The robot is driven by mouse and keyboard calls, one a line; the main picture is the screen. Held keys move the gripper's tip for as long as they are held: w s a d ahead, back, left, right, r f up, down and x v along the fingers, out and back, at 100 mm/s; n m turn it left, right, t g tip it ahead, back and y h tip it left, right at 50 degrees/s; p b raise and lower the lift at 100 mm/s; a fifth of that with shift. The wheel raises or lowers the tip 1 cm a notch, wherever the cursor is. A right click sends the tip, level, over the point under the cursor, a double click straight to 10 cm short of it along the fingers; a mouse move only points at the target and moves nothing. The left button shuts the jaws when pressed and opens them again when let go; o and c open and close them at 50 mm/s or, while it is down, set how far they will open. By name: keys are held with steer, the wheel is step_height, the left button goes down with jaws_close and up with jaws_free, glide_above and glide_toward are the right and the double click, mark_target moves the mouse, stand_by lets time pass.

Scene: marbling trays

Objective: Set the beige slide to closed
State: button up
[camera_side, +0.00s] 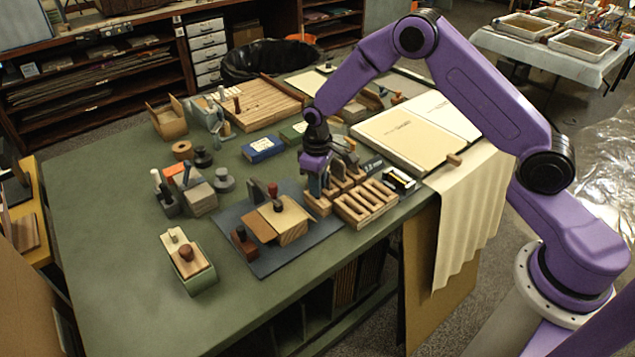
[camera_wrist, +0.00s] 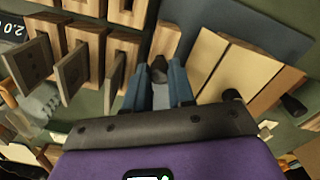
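A small green box (camera_side: 202,281) stands at the near left of the table in the side view. A beige slide (camera_side: 173,238) lies along its top, with a reddish-brown round knob (camera_side: 186,252) on the top. I cannot tell how far the slide is pushed along. My gripper (camera_side: 318,187) is well to the right of this box, low over a wooden slotted rack. In the wrist view my gripper (camera_wrist: 160,88) shows two blue-grey fingers with a grey, dark-tipped shape between them. I cannot tell whether they grip it. The green box does not show in the wrist view.
The slotted rack (camera_side: 367,206) and its upright slabs crowd around my gripper. A dark mat (camera_side: 262,263) with wooden blocks and a knobbed piece lies between the gripper and the green box. Grey blocks (camera_side: 202,200) stand behind the box. The table's left part is clear.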

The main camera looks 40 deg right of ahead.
jaws_close()
steer(key=shift+a, duration=2.35)
steer(key=o, duration=0.6)
jaws_free()
step_height(320, 180, up, 18)
steer(key=shift+a+f, duration=0.1)
steer(key=shift+f, duration=0.15)
